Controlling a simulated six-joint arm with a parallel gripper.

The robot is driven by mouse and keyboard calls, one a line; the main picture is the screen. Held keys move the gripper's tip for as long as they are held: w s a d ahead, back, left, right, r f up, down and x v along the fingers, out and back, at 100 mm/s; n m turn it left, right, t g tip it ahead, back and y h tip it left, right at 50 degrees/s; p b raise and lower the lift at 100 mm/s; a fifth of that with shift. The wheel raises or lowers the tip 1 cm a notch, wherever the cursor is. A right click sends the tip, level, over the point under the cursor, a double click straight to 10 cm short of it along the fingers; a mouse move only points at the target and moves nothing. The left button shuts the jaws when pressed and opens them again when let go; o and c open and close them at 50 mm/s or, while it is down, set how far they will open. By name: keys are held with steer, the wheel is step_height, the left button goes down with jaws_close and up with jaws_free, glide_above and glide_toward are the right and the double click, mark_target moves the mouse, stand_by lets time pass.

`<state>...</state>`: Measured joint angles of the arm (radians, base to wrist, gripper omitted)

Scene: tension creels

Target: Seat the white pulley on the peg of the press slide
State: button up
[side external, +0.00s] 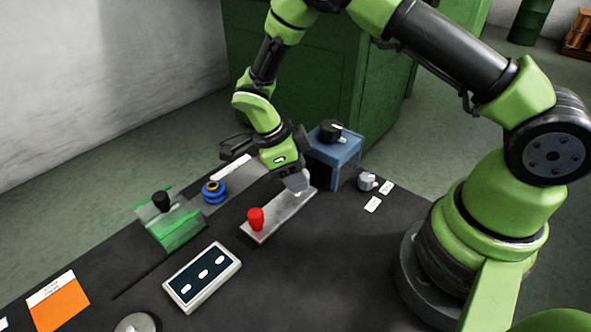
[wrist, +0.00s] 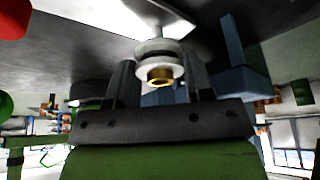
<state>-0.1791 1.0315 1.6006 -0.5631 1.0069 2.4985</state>
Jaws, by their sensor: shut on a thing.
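The white pulley (wrist: 158,48), with a brass hub, sits between the two fingers of my gripper (wrist: 158,80) in the wrist view. My gripper (side external: 298,182) is shut on it. In the side view the gripper points down over the far end of a pale grey plate with a red knob (side external: 256,218), which looks like the press slide (side external: 282,216). The peg is not clearly visible; the gripper and pulley cover that end. I cannot tell whether the pulley touches the plate or is around a peg.
A blue box with a black knob (side external: 335,155) stands close behind the gripper. A small grey cylinder (side external: 367,181) is to its right. A blue pulley (side external: 213,191), a green clear-sided fixture (side external: 170,222) and a panel (side external: 202,276) are to the left. The front right tabletop is clear.

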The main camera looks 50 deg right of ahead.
steer(key=shift+f, duration=1.15)
steer(key=o, duration=1)
steer(key=v, duration=1)
